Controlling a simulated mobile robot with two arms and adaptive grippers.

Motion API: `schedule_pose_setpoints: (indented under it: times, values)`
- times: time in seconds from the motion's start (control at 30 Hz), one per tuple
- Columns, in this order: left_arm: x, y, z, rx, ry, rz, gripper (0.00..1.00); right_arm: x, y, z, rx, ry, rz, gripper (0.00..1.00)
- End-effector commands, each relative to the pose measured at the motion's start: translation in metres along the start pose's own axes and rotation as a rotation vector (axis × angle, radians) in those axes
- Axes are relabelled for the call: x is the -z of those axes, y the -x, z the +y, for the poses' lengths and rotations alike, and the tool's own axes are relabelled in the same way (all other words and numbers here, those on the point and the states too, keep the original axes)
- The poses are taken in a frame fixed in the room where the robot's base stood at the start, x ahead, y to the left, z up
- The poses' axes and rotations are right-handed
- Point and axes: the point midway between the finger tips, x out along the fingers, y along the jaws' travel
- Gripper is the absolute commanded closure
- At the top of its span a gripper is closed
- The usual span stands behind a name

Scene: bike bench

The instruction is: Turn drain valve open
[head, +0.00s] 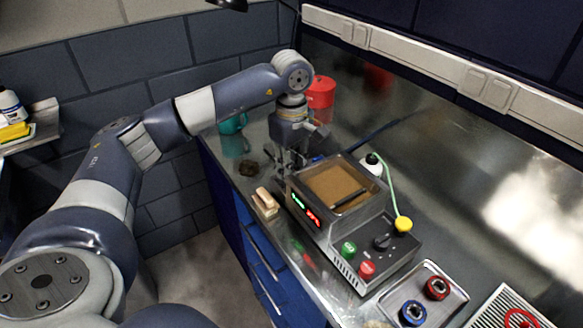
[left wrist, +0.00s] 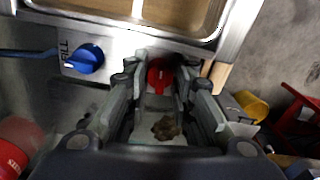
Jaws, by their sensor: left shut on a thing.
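The ultrasonic cleaner (head: 318,222) stands on the steel bench, with a basin of brown liquid on top. In the left wrist view, its side panel (left wrist: 130,42) carries a blue knob (left wrist: 84,58) beside the lettering "FILL" and a red drain valve knob (left wrist: 159,74). My left gripper (head: 287,163) reaches down at the cleaner's far left side. In the left wrist view its fingers (left wrist: 163,78) are closed around the red knob. The knob's own label is hidden, and I cannot tell its turned angle. The right gripper is out of view.
A wooden brush (head: 265,203) lies close to the cleaner's front left. A brown lump (head: 249,168) sits on the bench beside the gripper. A teal mug (head: 232,124) and red canister (head: 320,92) stand behind. A tray with blue and red parts (head: 424,296) is at the right.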

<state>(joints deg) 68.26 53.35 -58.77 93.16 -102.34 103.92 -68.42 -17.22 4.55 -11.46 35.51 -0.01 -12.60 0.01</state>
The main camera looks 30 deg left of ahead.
Motion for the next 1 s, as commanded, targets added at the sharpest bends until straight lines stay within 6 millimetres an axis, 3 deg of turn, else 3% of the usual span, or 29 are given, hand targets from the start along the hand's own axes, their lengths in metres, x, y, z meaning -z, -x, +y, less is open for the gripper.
schedule_pose_setpoints:
  times: [0.17, 0.2, 0.23, 0.53, 0.67, 1.0]
  values:
    - [0.002, 0.004, 0.002, -0.009, 0.005, 0.003, 1.00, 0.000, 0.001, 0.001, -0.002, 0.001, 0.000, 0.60]
    - [0.002, 0.004, 0.002, -0.009, 0.005, 0.003, 0.68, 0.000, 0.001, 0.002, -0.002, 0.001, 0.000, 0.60]
    - [0.002, 0.004, 0.002, -0.009, 0.005, 0.002, 0.67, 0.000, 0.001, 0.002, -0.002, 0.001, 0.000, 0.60]
    - [0.001, 0.002, 0.001, -0.004, 0.003, 0.001, 0.67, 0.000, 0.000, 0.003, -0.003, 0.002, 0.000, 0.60]
    - [0.001, 0.011, 0.001, -0.006, 0.003, 0.001, 0.67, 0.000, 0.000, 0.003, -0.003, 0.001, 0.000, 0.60]
    - [0.001, 0.082, 0.001, -0.010, 0.004, 0.002, 0.67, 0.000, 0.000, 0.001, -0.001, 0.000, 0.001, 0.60]
